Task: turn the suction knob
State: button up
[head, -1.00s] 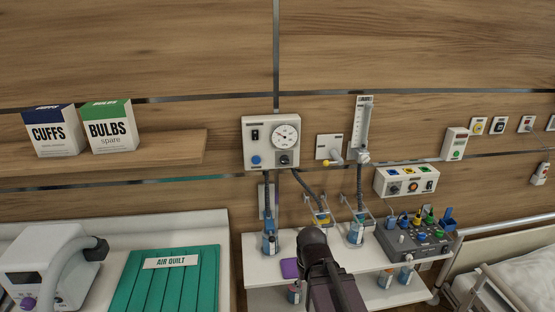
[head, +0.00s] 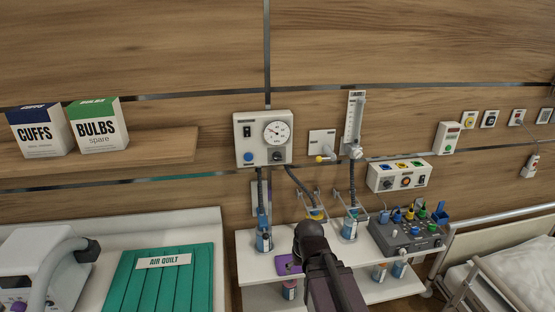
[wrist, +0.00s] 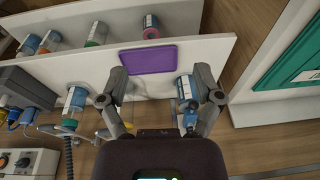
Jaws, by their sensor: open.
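The suction unit (head: 262,138) is a pale box on the wall with a round gauge (head: 277,133), a dark switch, a blue knob (head: 248,158) and a dark knob (head: 278,157) along its lower edge. I cannot read which of these is labelled suction. My arm rises in front of the shelf, below and right of the unit, and hides its own gripper in the head view. In the wrist view my gripper (wrist: 160,78) has its fingers spread wide with nothing between them, above the white shelf, apart from the unit. The unit does not clearly show there.
A white shelf (head: 262,284) holds blue-capped bottles, a purple tray (wrist: 149,58) and a dark control box (head: 408,236). A flowmeter (head: 354,122) and a switch box (head: 398,175) are on the wall. Hoses hang below the unit. A bed (head: 505,270) stands right.

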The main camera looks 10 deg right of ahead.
jog(key=w+a+r+m+t+p, duration=0.1)
jog(key=w+r+m+t, duration=0.3)
jog(key=w+r+t, duration=1.1)
jog(key=w+r+p, duration=0.1)
jog(key=w+r, duration=0.3)
jog(key=r, duration=0.1)
jog(key=shift+r+t, duration=0.2)
jog(key=shift+t, duration=0.2)
jog(key=shift+w, duration=0.1)
